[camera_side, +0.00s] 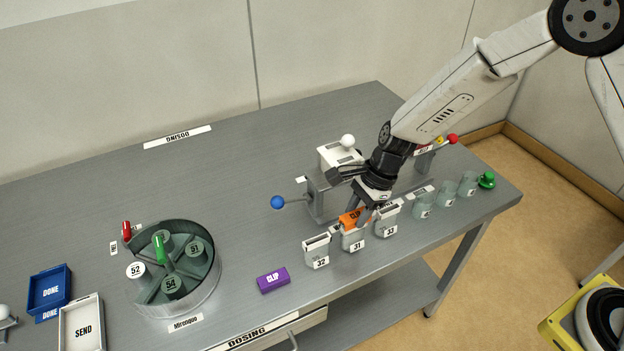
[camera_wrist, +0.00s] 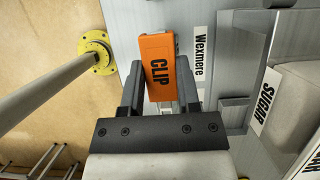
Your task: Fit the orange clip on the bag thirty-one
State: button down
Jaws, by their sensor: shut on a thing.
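The orange clip (camera_side: 350,217) is held between the fingers of my gripper (camera_side: 365,212), which is shut on it. The clip is at the top edge of bag thirty-one (camera_side: 353,241), a small pale bag with the label 31 at the table's front edge. I cannot tell whether the clip is seated on the bag or just above it. In the wrist view the clip (camera_wrist: 156,68) lies between the two dark fingers of my gripper (camera_wrist: 160,88). Bag thirty-one cannot be made out there.
Bag 32 (camera_side: 317,252) stands just left, another bag (camera_side: 387,222) just right. A purple clip (camera_side: 273,280) lies on the table. A grey machine with a blue-knobbed lever (camera_side: 278,202) stands behind. Several glass cups (camera_side: 446,195) are at right, a round carousel (camera_side: 175,268) at left.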

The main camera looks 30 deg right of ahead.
jog(key=shift+f, duration=0.95)
dwell(1.9)
grip_release()
dwell(0.4)
jog(key=shift+r, duration=0.2)
jog(key=shift+r, duration=2.8)
